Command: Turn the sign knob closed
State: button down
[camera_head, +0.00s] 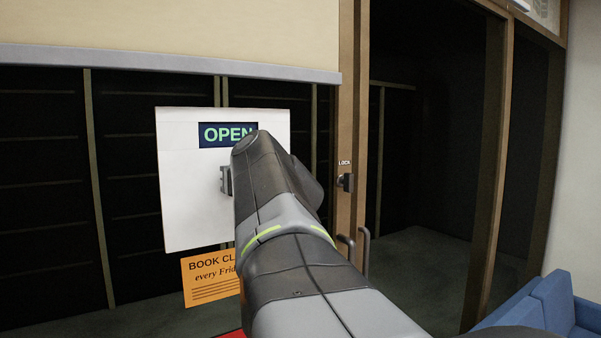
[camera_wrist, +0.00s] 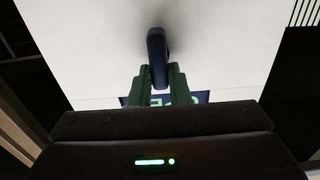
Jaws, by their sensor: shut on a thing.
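The sign is a white panel (camera_head: 185,225) with a dark label reading OPEN (camera_head: 225,134) at its top; my arm covers the label's right end. My gripper (camera_head: 226,180) is at the panel's front, mostly hidden behind my arm in the head view. In the wrist view, the two fingers of my gripper (camera_wrist: 159,80) are shut on a dark blue knob (camera_wrist: 157,45) on the white panel (camera_wrist: 100,50). The knob is a long bar lying roughly in line with the fingers in that view. Part of the label (camera_wrist: 185,98) shows behind the fingers. The knob is hidden in the head view.
An orange book club notice (camera_head: 208,282) hangs below the sign. To the right are a dark lock knob marked LOCK (camera_head: 346,182) and a door handle (camera_head: 366,250) by a wooden door frame (camera_head: 348,120). A blue seat (camera_head: 555,300) stands at the lower right.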

jog(key=shift+w+d+f+m, duration=0.15)
jog(key=shift+d+f+m, duration=0.1)
jog(key=shift+m, duration=2.7)
jog(key=shift+w+d+f+m, duration=0.15)
jog(key=shift+f+m, duration=0.1)
jog(key=shift+m, duration=2.75)
jog(key=shift+w+d+f+m, duration=0.1)
jog(key=shift+d+f+m, duration=0.15)
jog(key=shift+m, duration=2.7)
jog(key=c, duration=1.4)
grip_release()
jog(key=shift+o, duration=0.2)
